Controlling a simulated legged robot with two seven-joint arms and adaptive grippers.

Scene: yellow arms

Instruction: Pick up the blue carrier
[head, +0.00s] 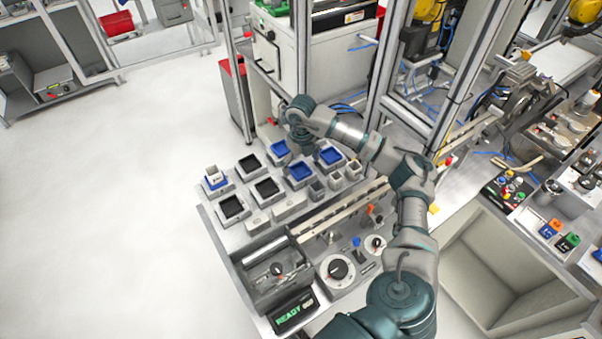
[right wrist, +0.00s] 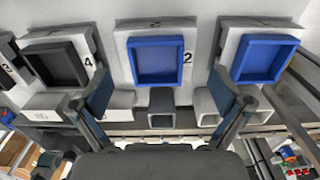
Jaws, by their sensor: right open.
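Blue square carriers sit on grey numbered blocks in the head view: one at the front middle (head: 299,171), one to its right (head: 330,156), and one behind (head: 280,148), partly hidden by my gripper. Another blue piece (head: 215,183) at the left holds a white block. In the right wrist view, one blue carrier (right wrist: 157,61) lies on the block marked 2, with another (right wrist: 264,59) to its right. My right gripper (right wrist: 163,92) is open and empty, its fingers spread wide near the blue carrier on block 2. My left gripper is out of view.
Black carriers (head: 267,187) lie on neighbouring blocks. Small grey hollow boxes (right wrist: 162,109) stand close in front of the blue carriers. A metal frame post (head: 302,60) and a rail (head: 345,209) flank the work area. A grey bin (head: 275,275) sits at the front.

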